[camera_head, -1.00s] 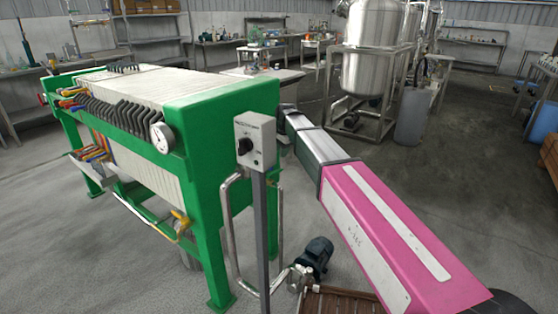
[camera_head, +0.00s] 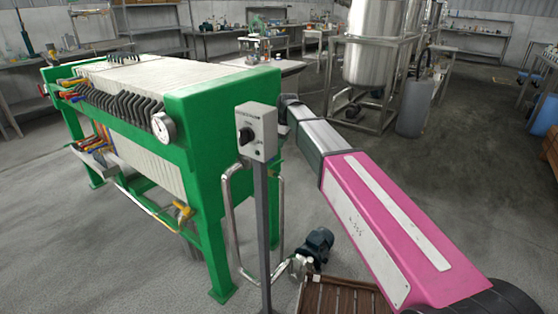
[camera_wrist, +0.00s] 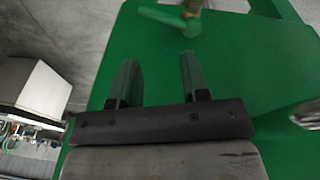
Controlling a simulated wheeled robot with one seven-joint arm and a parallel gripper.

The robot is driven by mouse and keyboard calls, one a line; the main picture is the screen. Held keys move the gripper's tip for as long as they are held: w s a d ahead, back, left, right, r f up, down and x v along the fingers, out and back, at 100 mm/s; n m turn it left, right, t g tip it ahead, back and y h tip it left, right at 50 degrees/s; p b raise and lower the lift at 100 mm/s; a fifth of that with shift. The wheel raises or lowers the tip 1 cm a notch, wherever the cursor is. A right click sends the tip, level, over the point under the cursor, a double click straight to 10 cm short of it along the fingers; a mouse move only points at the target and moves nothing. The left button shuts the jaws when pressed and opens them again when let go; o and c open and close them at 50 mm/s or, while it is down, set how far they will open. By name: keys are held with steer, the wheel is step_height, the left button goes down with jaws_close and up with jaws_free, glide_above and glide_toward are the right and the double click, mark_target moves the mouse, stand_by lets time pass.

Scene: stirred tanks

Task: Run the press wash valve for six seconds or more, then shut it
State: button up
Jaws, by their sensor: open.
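The green-framed press (camera_head: 215,105) stands left of centre in the head view. In the wrist view, its flat green end plate (camera_wrist: 255,60) fills much of the picture. A green lever handle (camera_wrist: 170,20) on a brass-coloured fitting (camera_wrist: 192,6), seemingly a valve, is at the top of the wrist view. My gripper (camera_wrist: 158,62) is open and empty, its two fingers pointing toward the lever and apart from it. In the head view, my gripper is hidden behind the press end. A valve with a yellow handle (camera_head: 182,209) sits low on the press's near side.
A grey control box (camera_head: 257,131) with a black knob stands on a post in front of the press. A pump motor (camera_head: 318,243) and a brown slatted platform (camera_head: 340,296) are on the floor. A steel tank (camera_head: 377,45) stands behind. The floor at right is open.

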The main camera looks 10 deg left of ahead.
mark_target(279, 161)
steer(key=f+n, duration=0.3)
steer(key=n, duration=0.1)
steer(key=w+a+f+n, duration=0.1)
steer(key=f+n, duration=0.6)
steer(key=shift+w+a+f+n, duration=0.2)
steer(key=shift+a+f+n, duration=0.1)
steer(key=shift+n, duration=0.1)
stand_by(0.3)
jaws_close()
